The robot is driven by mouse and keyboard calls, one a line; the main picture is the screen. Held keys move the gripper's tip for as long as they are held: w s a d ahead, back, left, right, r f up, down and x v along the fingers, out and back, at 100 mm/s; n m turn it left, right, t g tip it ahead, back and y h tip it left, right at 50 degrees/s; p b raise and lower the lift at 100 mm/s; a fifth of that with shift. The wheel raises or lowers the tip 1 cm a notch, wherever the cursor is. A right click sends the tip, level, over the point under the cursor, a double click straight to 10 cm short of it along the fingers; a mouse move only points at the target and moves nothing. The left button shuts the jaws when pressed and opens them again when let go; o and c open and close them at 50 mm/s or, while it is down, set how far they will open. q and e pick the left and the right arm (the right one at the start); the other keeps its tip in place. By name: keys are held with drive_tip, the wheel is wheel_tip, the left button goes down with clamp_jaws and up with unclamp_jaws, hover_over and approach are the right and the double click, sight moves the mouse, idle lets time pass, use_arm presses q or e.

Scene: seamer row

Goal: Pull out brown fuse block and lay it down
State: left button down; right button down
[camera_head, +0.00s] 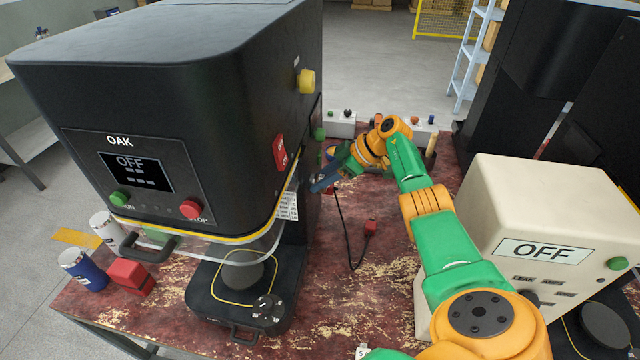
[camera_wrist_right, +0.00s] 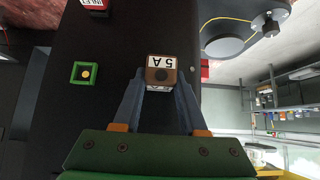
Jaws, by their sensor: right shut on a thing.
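The brown fuse block (camera_wrist_right: 161,74), marked 5 A on a white label, sits between the fingertips of my right gripper (camera_wrist_right: 158,88) in the right wrist view. The gripper is shut on it. Behind it is the black side of the OAK machine (camera_head: 180,80); I cannot tell whether the block is still seated there or clear of it. In the head view my right gripper (camera_head: 325,181) is at the machine's right side, and the block is not clear to see. My left gripper is not in view.
A worn red table (camera_head: 345,305) has bare room right of the machine. A black cord with a red plug (camera_head: 370,228) lies there. A cream box reading OFF (camera_head: 540,205) stands at the right.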

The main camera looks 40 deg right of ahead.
drive_tip(key=shift+s+d, duration=0.15)
drive_tip(key=shift+s+d+p, duration=0.1)
drive_tip(key=shift+s+p, duration=0.05)
drive_tip(key=shift+p, duration=0.15)
drive_tip(key=shift+s+d+p, duration=0.4)
drive_tip(key=shift+s+d, duration=0.4)
drive_tip(key=shift+s, duration=0.15)
drive_tip(key=shift+s, duration=0.1)
drive_tip(key=shift+s+d+p, duration=0.3)
drive_tip(key=shift+s+d, duration=0.5)
drive_tip(key=shift+s, duration=0.1)
drive_tip(key=shift+s, duration=0.1)
